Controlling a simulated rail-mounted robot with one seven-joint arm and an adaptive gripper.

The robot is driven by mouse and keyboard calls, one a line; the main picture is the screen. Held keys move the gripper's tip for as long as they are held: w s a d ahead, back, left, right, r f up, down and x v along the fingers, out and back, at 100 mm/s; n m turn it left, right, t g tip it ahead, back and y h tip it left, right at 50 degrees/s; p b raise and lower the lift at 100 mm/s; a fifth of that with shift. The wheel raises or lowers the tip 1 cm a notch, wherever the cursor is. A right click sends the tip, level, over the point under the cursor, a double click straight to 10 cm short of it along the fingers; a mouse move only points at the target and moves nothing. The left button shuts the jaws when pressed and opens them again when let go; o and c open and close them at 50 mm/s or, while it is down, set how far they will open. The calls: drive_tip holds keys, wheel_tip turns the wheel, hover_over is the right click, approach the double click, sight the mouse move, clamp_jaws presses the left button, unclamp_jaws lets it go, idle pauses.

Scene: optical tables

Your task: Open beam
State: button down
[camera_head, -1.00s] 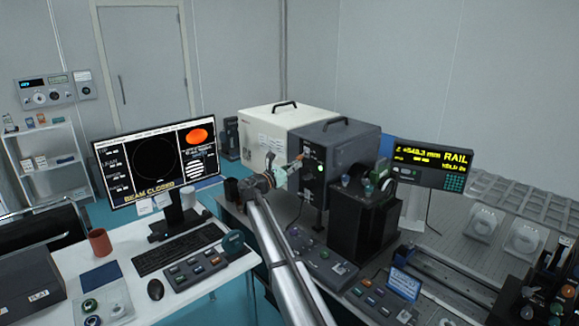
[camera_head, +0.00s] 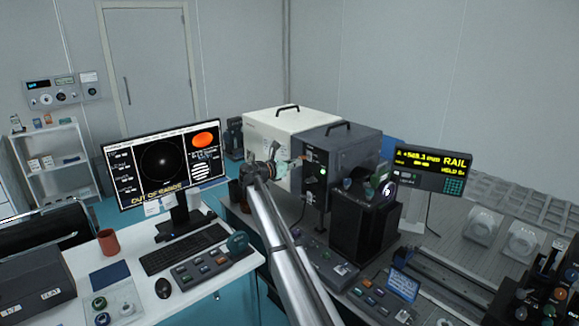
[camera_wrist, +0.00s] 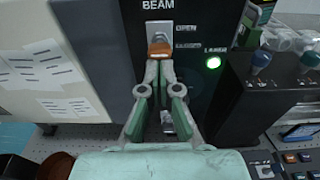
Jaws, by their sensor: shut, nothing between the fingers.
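The dark grey box (camera_head: 350,151) carries the BEAM switch on its front panel. In the wrist view the switch has a metal plate (camera_wrist: 159,29) and an orange-brown tip (camera_wrist: 160,49), with OPEN and a lower, partly hidden label beside it. My gripper (camera_wrist: 160,66) is shut and empty, its fingertips right below the orange tip; I cannot tell whether they touch it. My gripper (camera_head: 292,163) also shows at the panel in the head view. A green LASER lamp (camera_wrist: 213,62) is lit. The monitor (camera_head: 166,164) reads OUT OF RANGE and shows a small bright spot in its circle.
A cream box (camera_head: 277,133) with paper labels stands left of the dark box. A black stage unit (camera_head: 362,222) stands close on the right. A RAIL display (camera_head: 433,168) is behind it. Button panels (camera_head: 325,258) lie on the table below.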

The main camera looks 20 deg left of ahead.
drive_tip(key=shift+r, duration=0.2)
drive_tip(key=s+a+r+p, duration=0.3)
drive_tip(key=s+r+p, duration=0.1)
drive_tip(key=r, duration=0.3)
drive_tip(key=shift+s+a+r, duration=0.25)
drive_tip(key=shift+s, duration=0.45)
